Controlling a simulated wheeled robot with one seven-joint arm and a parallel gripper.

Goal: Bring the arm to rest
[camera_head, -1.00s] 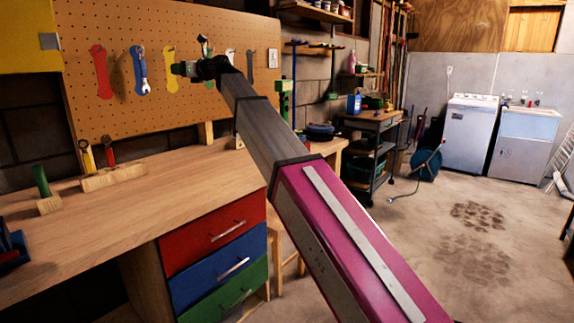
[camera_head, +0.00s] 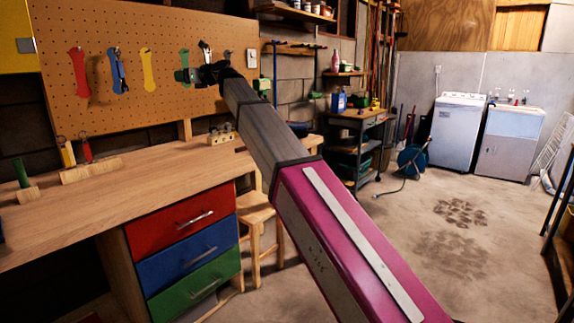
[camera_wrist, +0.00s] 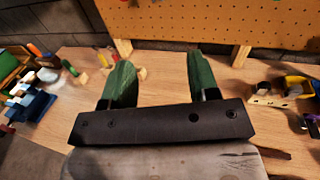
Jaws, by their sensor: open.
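My arm stretches out over the workbench in the head view, its pink and grey links running from the lower right up to the pegboard area. My gripper (camera_head: 187,76) is at its far end, in front of the pegboard (camera_head: 120,60). In the wrist view my gripper (camera_wrist: 160,66) shows two green fingers well apart, with nothing between them. Beneath and beyond the fingers lies the wooden workbench top (camera_wrist: 165,75). In the head view the fingers are small and partly hidden by the wrist.
Red (camera_head: 180,218), blue (camera_head: 195,255) and green (camera_head: 195,290) drawers sit under the bench beside a wooden stool (camera_head: 256,214). A wooden tool holder (camera_head: 90,170) stands on the bench. A dark shelf cart (camera_head: 355,150) stands farther back. The floor at right is open.

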